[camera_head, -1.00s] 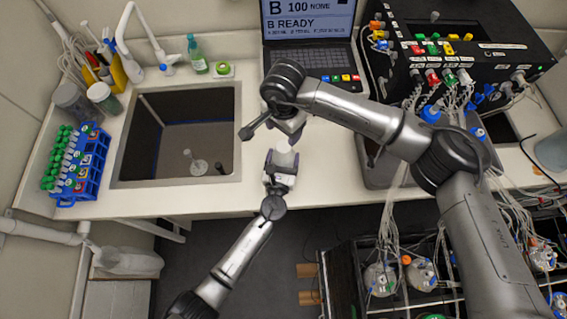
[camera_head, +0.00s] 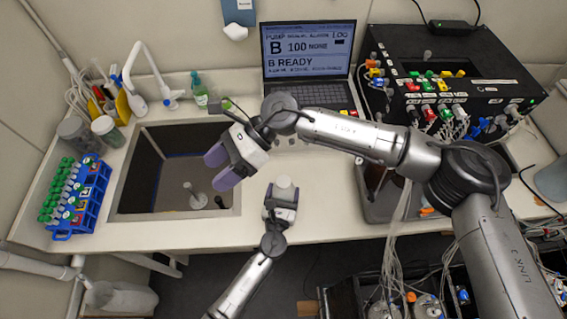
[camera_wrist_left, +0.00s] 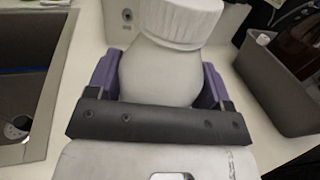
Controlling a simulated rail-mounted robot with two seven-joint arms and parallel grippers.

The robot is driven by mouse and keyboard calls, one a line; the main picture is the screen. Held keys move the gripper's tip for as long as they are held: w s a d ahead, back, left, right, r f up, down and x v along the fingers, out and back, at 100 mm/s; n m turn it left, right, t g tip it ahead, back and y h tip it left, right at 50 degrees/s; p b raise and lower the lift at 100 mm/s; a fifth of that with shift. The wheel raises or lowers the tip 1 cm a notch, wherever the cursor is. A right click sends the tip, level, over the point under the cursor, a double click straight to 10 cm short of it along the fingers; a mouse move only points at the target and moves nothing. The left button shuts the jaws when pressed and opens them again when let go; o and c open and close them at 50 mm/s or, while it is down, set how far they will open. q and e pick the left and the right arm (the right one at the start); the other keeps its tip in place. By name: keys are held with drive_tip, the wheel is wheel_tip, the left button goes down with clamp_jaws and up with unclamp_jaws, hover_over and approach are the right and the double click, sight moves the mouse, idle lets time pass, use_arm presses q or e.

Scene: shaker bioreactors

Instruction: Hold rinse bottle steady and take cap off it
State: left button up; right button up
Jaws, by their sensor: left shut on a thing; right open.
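The white rinse bottle (camera_wrist_left: 158,72) stands between the purple fingers of my left gripper (camera_wrist_left: 160,84), which is shut on its body. Its white ribbed cap (camera_wrist_left: 183,22) sits on top in the left wrist view. In the head view the cap (camera_head: 284,183) shows as a small pale top above my left gripper (camera_head: 281,203), at the counter's front. Most of the bottle's body is hidden there. My right gripper (camera_head: 222,167) is open and empty, left of the bottle and apart from it, over the sink's right edge. Its purple fingers point left and down.
The sink (camera_head: 128,190) lies to the left, with a blue rack (camera_head: 84,205) of green-capped tubes beyond it. A laptop (camera_head: 309,62) and a black pump box (camera_head: 455,65) stand behind. A grey tray (camera_head: 385,205) is to the right. The counter (camera_head: 325,180) right of the bottle is clear.

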drive_tip(key=w+a+r+m+t+y, duration=0.2)
drive_tip(key=w+r+m+t+y, duration=0.15)
drive_tip(key=m, duration=0.55)
drive_tip(key=w+a+r+m+t+y, duration=0.25)
drive_tip(key=w+m+t+y, duration=0.2)
drive_tip(key=m, duration=0.55)
drive_tip(key=w+d+f+m+t+h, duration=0.25)
drive_tip(key=w+m+t, duration=0.25)
drive_tip(key=m, duration=0.4)
drive_tip(key=m+g+h, duration=0.6)
drive_tip(key=m+h, duration=1)
drive_tip(key=m, duration=1.4)
hover_over(284, 181)
drive_tip(key=f, duration=0.9)
drive_tip(key=a+f, duration=0.1)
drive_tip(key=f, duration=0.4)
drive_tip(key=shift+w+f, duration=0.1)
drive_tip(key=shift+f, duration=0.25)
drive_tip(key=shift+d+m+h, duration=0.25)
drive_tip(key=shift+d+m, duration=0.25)
drive_tip(key=shift+m, duration=0.4)
drive_tip(key=shift+f+m, duration=0.1)
drive_tip(key=shift+m, duration=0.4)
drive_tip(key=shift+f, duration=3.95)
